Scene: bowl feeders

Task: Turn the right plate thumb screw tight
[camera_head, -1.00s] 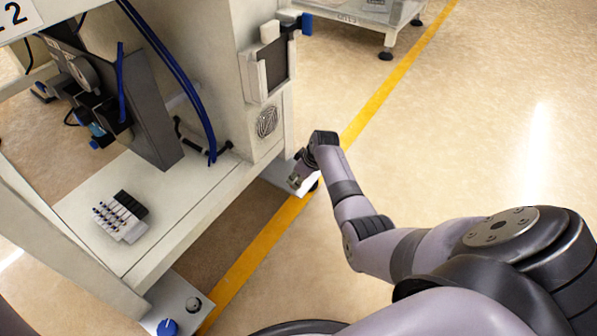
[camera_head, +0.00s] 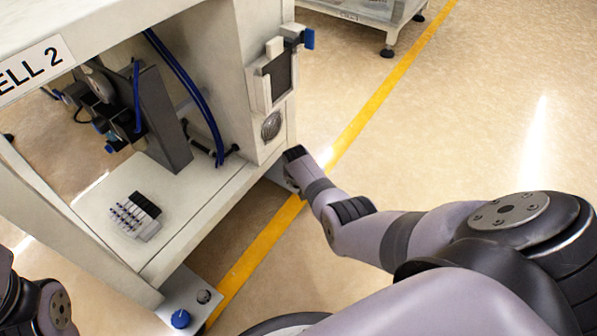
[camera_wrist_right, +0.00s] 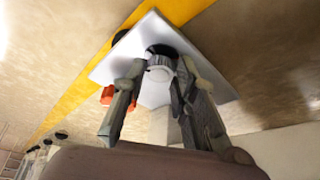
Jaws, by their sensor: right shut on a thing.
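The right plate (camera_wrist_right: 215,88) is a white plate near the floor in the right wrist view. It also shows partly in the head view (camera_head: 278,174), behind my right arm. My right gripper (camera_wrist_right: 160,72) has its fingers on both sides of a pale, round-headed thumb screw (camera_wrist_right: 159,69) with a dark rim, and is shut on it. In the head view its fingers are hidden behind the wrist. A small orange-red part (camera_wrist_right: 107,95) shows beside the left finger; what it belongs to is unclear. My left arm shows at the lower left edge of the head view, its gripper out of frame.
The machine stand (camera_head: 255,170) rises beside my right arm. Another plate (camera_head: 168,308) with a blue knob (camera_head: 180,318) stands at the near foot. A valve block (camera_head: 135,216) sits on the shelf.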

